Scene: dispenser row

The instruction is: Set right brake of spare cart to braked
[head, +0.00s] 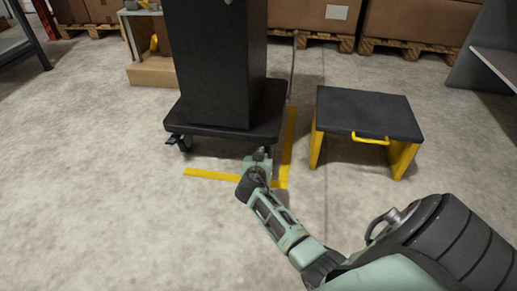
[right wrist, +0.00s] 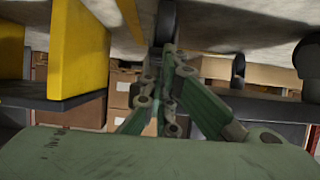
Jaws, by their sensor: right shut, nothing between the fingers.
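The cart has a dark base (head: 272,105) carrying a tall black cabinet (head: 213,65). Its left front caster (head: 183,142) shows in the head view. My right gripper (head: 260,156) is low at the cart's front right corner and hides most of the caster there. In the right wrist view, which is upside down, the right gripper (right wrist: 166,85) is shut and empty, its tips close to a dark caster wheel (right wrist: 166,22). The brake lever is hidden behind the fingers, and I cannot tell whether they touch it. My left gripper is not in view.
A step stool (head: 368,112) with yellow legs stands right of the cart, close to my right arm. Yellow floor tape (head: 222,176) marks the cart's corner. Boxes on pallets (head: 420,22) line the back. The floor at left is clear.

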